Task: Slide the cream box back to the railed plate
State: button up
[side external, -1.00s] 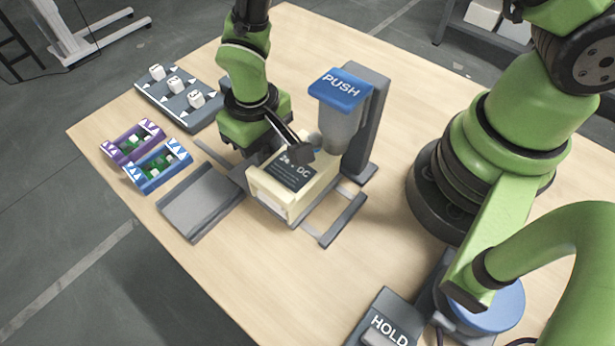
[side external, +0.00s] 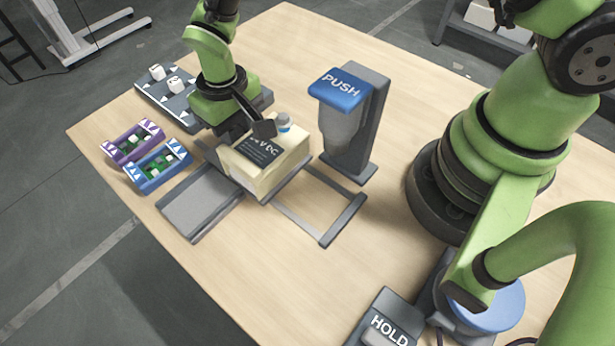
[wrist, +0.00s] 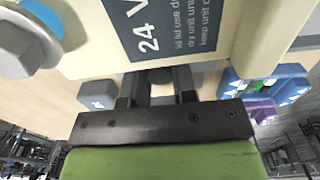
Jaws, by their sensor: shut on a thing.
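The cream box (side external: 275,172) with its dark label stands upright on the rails, between the open frame under the PUSH stand and the grey railed plate (side external: 200,203). It is close beside the plate's right edge. My gripper (side external: 258,130) is at the box's far upper side, shut on the box; its fingertips are partly hidden in the side view. In the wrist view the box (wrist: 200,15) fills the top, with the label facing up, and my gripper's fingers (wrist: 160,82) reach to its edge.
The grey stand (side external: 352,130) with the blue PUSH top is right of the box. Purple (side external: 133,143) and blue (side external: 158,166) trays sit left of the plate. A rack of white numbered blocks (side external: 165,92) is behind. The open frame (side external: 330,215) is empty.

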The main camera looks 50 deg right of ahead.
jog(key=shift+w, duration=1.65)
jog(key=o, duration=0.7)
jog(key=shift+o, duration=0.2)
jog(key=shift+r, duration=0.1)
jog(key=shift+r, duration=2.95)
